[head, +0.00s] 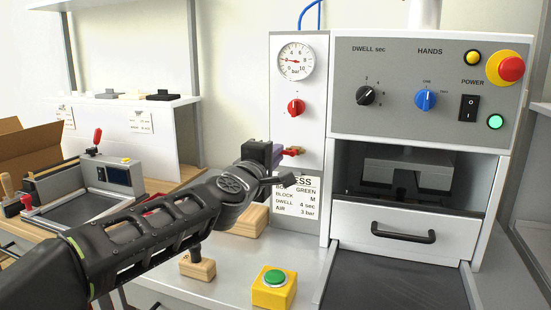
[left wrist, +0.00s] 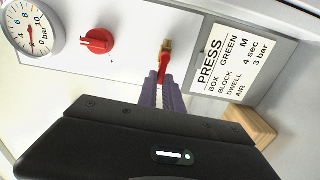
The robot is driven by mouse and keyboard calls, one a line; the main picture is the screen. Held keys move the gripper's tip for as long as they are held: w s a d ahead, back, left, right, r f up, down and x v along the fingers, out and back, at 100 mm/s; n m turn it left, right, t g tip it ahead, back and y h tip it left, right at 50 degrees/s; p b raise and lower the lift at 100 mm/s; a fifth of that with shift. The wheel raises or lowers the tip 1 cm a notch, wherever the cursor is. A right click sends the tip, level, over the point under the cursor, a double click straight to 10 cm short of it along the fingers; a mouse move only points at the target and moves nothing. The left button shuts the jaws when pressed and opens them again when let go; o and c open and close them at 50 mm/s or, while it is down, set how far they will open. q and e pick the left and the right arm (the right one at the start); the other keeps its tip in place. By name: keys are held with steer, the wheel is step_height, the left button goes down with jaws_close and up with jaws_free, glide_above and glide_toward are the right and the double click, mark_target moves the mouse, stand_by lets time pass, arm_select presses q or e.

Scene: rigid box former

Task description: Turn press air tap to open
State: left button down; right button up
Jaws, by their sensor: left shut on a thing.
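The press air tap (head: 294,151) has a small red lever on a brass body and sits low on the light grey panel left of the press. Its lever lies roughly sideways in the head view. In the left wrist view the red lever (left wrist: 163,72) runs from the brass body (left wrist: 167,46) in between my purple-grey fingers. My left gripper (head: 275,153) is at the tap, its fingers closed on the lever; the wrist view shows the fingertips (left wrist: 161,86) on it. My right gripper is not in view.
Above the tap are a red knob (head: 296,107) and a pressure gauge (head: 295,61), its needle pointing left. A PRESS card (head: 297,196) is just below. A green button on a yellow box (head: 274,288) and a wooden-handled stamp (head: 197,266) stand on the bench. The press drawer (head: 405,232) is at right.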

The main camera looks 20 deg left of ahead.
arm_select(q)
steer(key=shift+f, duration=0.1)
stand_by(0.4)
steer(key=c, duration=1.5)
jaws_free()
steer(key=s, duration=0.8)
steer(key=shift+a, duration=0.25)
steer(key=shift+w, duration=0.1)
